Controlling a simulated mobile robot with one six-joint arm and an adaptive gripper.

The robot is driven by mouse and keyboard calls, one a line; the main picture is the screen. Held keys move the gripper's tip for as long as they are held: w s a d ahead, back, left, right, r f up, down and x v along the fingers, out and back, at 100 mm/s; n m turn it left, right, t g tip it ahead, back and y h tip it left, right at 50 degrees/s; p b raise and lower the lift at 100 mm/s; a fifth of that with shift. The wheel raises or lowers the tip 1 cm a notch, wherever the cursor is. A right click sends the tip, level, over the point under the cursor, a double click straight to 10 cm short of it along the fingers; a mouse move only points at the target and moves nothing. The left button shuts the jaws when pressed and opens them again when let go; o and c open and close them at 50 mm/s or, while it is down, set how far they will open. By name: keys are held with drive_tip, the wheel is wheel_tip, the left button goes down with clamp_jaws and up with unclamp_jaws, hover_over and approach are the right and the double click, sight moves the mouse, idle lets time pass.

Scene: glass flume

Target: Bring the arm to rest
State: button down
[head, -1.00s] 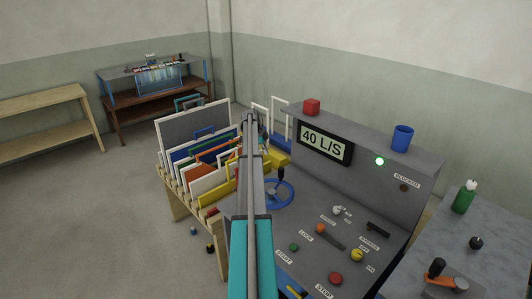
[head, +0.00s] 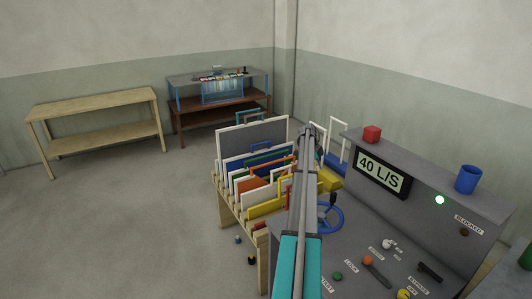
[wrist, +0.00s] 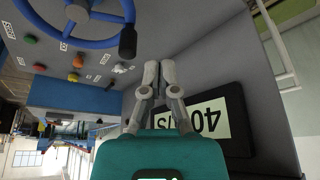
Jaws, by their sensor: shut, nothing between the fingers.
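My arm reaches up the head view, extended over the left part of the grey control console (head: 360,230). My gripper (wrist: 160,74) shows in the wrist view with its two fingers close together, shut and empty. It is in front of the console's display, which reads 40 L/S (head: 380,174) and appears upside down in the wrist view (wrist: 207,120). The blue handwheel (head: 340,213) with a dark knob is beside my arm, and it also shows at the top of the wrist view (wrist: 95,42). In the head view my fingertips are too small to make out.
A wooden rack (head: 232,212) of coloured panels stands left of my arm. A wooden bench (head: 92,106) stands back left. Open floor lies left.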

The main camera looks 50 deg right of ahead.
idle(0.3)
drive_tip(key=w+a+f+n+t+b, duration=0.15)
drive_tip(key=w+a+n, duration=0.45)
drive_tip(key=a, duration=1)
drive_tip(key=w+a+f+n+b, duration=0.15)
drive_tip(key=w+a+n, duration=0.45)
drive_tip(key=a, duration=1)
drive_tip(key=w+a+f+n+t+b, duration=0.15)
drive_tip(key=w+a+n, duration=0.45)
drive_tip(key=a, duration=1)
drive_tip(key=s+a+f+n+b, duration=0.1)
drive_tip(key=s+a+n, duration=0.2)
drive_tip(key=a, duration=1.1)
drive_tip(key=s+a+f+n+b, duration=0.1)
drive_tip(key=a+n, duration=0.5)
drive_tip(key=a, duration=0.7)
drive_tip(key=s+a+f+n+t+y+b, duration=0.1)
drive_tip(key=s+a+n, duration=0.4)
drive_tip(key=a, duration=0.9)
drive_tip(key=shift+s+a+f+n, duration=0.3)
drive_tip(key=shift+s+f, duration=0.25)
drive_tip(key=shift+f, duration=0.2)
drive_tip(key=shift+d, duration=0.1)
